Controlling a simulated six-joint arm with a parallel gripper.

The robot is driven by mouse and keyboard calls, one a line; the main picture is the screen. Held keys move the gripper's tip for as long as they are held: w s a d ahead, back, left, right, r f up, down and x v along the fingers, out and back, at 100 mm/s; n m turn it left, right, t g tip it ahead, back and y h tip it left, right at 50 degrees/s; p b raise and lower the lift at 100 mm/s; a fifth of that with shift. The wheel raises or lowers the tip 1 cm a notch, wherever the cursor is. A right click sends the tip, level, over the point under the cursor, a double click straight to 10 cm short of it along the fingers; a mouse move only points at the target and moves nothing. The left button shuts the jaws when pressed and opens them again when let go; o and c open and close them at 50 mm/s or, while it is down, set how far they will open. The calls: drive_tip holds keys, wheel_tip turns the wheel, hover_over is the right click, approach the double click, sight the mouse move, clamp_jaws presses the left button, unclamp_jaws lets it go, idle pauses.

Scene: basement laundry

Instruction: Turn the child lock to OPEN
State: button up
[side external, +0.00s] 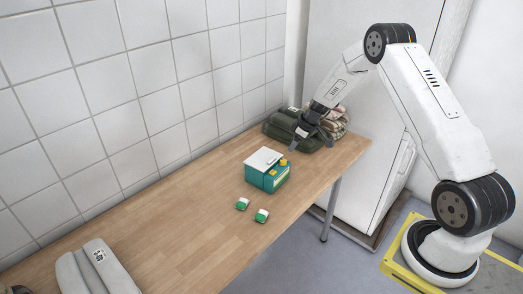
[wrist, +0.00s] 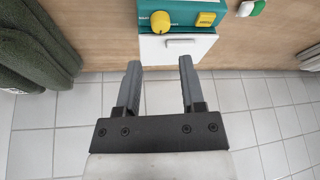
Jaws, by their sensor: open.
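A teal box (side external: 268,178) with a white lid (side external: 263,159) stands on the wooden table. In the wrist view the teal box (wrist: 185,12) shows at the top, with a round yellow knob (wrist: 160,22) and a yellow rectangular part (wrist: 205,19) on it. The knob has small lettering on both sides, too small to read for certain. My gripper (side external: 298,140) is above and behind the box in the side view, apart from it. In the wrist view my gripper (wrist: 158,65) is open, with nothing between its fingers.
Two small green-and-white items (side external: 242,203) (side external: 262,215) lie near the box. Dark folded cloth (side external: 290,125) lies at the table's far end. A grey-white item (side external: 98,270) lies at the near left. The wooden table (side external: 160,210) is clear between them.

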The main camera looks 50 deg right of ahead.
sight(284, 160)
drive_tip(key=shift+f, duration=0.15)
drive_tip(key=shift+x, duration=3.75)
